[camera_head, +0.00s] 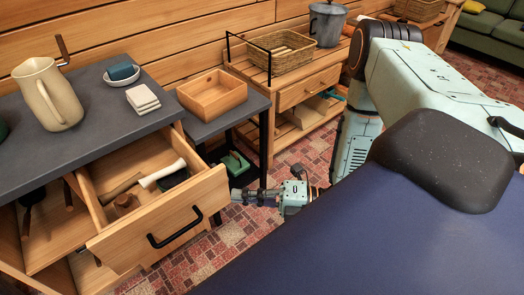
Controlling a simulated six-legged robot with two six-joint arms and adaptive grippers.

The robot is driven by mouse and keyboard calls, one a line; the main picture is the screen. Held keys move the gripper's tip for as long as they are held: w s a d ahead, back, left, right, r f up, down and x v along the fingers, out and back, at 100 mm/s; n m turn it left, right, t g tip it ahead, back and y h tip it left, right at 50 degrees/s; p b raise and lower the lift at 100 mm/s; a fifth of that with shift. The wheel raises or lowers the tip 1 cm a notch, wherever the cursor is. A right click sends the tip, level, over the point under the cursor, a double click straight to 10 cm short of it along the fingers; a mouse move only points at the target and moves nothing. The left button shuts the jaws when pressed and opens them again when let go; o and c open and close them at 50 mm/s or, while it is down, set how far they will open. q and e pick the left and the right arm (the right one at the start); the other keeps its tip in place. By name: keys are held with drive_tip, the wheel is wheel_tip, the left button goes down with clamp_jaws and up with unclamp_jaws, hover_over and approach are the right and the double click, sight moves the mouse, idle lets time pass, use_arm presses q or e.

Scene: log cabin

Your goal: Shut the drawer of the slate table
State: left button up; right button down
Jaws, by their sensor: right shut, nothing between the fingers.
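The slate table (95,110) stands at the left, with a dark slate top and a wooden body. Its drawer (202,200) is pulled well out toward the lower right. The drawer front has a black bar handle (174,228). Inside the drawer lie a pale-headed mallet (162,173), a small brown wooden item (124,201) and a dark item partly hidden by the drawer front. My right gripper (238,196) is shut and empty, just right of the drawer front's right end. I cannot tell whether it touches the drawer. My left gripper is not in view.
A beige pitcher (48,95), white coasters (142,99) and a bowl with a teal item stand on the slate top. A small side table with a wooden box (212,96) stands behind the drawer. Patterned floor (215,252) lies clear in front.

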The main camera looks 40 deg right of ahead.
sight(204, 183)
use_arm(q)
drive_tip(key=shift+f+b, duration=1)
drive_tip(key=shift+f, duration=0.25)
use_arm(e)
drive_tip(key=shift+w+a, duration=0.35)
drive_tip(key=shift+w, duration=0.6)
drive_tip(key=shift+w+a, duration=0.3)
drive_tip(key=shift+w, duration=0.7)
drive_tip(key=shift+w+a, duration=0.35)
drive_tip(key=shift+w, duration=0.6)
